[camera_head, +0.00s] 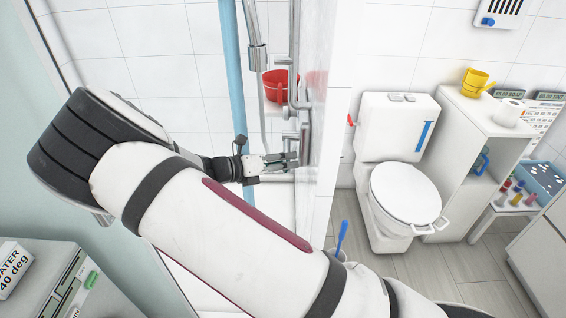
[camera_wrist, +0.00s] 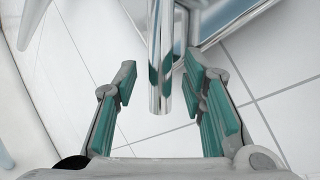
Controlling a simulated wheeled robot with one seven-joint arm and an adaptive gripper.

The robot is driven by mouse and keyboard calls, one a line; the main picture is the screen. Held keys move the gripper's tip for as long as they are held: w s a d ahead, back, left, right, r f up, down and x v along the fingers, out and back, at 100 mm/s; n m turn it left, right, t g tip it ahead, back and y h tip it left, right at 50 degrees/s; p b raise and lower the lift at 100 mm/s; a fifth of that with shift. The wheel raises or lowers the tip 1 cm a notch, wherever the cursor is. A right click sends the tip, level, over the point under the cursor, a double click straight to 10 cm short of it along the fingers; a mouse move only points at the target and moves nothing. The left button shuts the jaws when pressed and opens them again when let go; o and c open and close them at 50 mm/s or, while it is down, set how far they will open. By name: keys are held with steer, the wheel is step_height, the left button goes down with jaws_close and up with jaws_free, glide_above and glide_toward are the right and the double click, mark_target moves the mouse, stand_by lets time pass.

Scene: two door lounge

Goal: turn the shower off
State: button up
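My gripper (camera_head: 285,162) is inside the shower stall, reaching to the chrome shower fittings (camera_head: 304,100) on the right wall of the stall. In the wrist view a chrome bar-like part (camera_wrist: 161,55) sits between the two teal-padded fingers of my gripper (camera_wrist: 160,82). The fingers are apart, with gaps visible on both sides of the bar. A chrome shower pipe (camera_head: 257,58) with a hose stands behind, in the head view. I cannot tell whether water is running. My arm and gripper hide part of the fittings.
A blue vertical post (camera_head: 231,70) stands left of my gripper. A red bucket (camera_head: 276,86) is behind the fittings. The stall's side wall (camera_head: 325,130) divides it from the toilet (camera_head: 400,190). A white cabinet (camera_head: 470,150) is farther right. Grey floor is free in front of the toilet.

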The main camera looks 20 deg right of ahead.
jaws_close()
steer(key=shift+f, duration=0.1)
steer(key=w+d+f+m+t+h+b, duration=0.1)
steer(key=w+f+m+t+h+b, duration=0.1)
steer(key=w+m+h+b, duration=0.3)
steer(key=shift+w+d+f+m+h+b, duration=0.45)
steer(key=shift+f+m+b, duration=0.5)
steer(key=shift+m, duration=0.75)
steer(key=shift+r, duration=0.2)
jaws_free()
